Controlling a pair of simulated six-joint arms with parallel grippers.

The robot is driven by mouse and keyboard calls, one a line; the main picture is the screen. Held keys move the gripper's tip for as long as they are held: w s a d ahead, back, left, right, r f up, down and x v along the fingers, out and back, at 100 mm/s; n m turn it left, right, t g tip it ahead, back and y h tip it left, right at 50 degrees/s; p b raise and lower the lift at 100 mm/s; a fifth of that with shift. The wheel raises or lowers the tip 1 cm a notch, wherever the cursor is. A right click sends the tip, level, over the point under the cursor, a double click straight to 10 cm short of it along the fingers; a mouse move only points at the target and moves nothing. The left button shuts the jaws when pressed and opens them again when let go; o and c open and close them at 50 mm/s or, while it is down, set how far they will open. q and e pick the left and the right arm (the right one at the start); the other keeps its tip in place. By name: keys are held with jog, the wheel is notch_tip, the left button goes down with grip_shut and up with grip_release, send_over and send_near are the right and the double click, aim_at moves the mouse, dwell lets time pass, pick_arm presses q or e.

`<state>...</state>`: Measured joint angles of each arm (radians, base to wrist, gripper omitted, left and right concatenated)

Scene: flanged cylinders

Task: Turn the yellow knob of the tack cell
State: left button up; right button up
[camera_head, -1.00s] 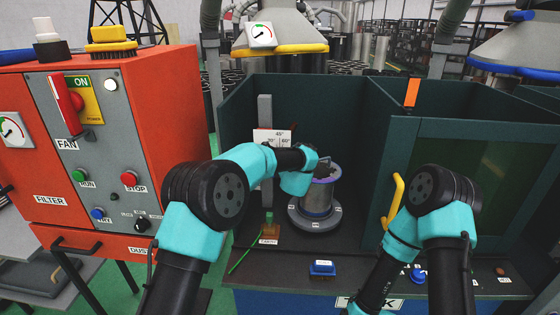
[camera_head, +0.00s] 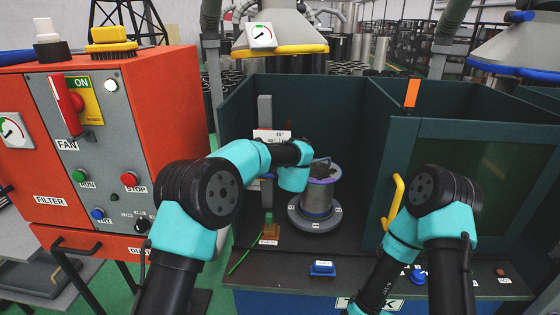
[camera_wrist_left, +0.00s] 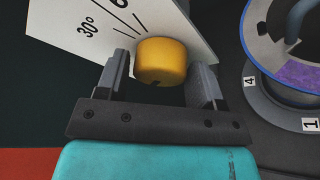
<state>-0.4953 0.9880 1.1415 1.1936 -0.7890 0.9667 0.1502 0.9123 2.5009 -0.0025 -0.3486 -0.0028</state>
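The yellow knob (camera_wrist_left: 162,60) is in the left wrist view, in front of the white angle plate (camera_wrist_left: 60,22) with 30° on it. My left gripper (camera_wrist_left: 160,78) is open, with one finger on each side of the knob. A small gap shows at each finger, so it does not look gripped. In the head view the plate (camera_head: 268,135) is partly behind my left wrist, and the knob is hidden. My right arm is folded in front of the closed cell, and its gripper is out of frame.
A flanged cylinder (camera_head: 317,196) with a purple top stands just right of my left wrist; its flange (camera_wrist_left: 277,102) shows in the wrist view. A dark divider wall and yellow handle (camera_head: 394,200) are right.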

pick_arm(q)
jog(key=shift+o, duration=1.2)
jog(key=v, duration=1.7)
jog(key=shift+s, duration=0.25)
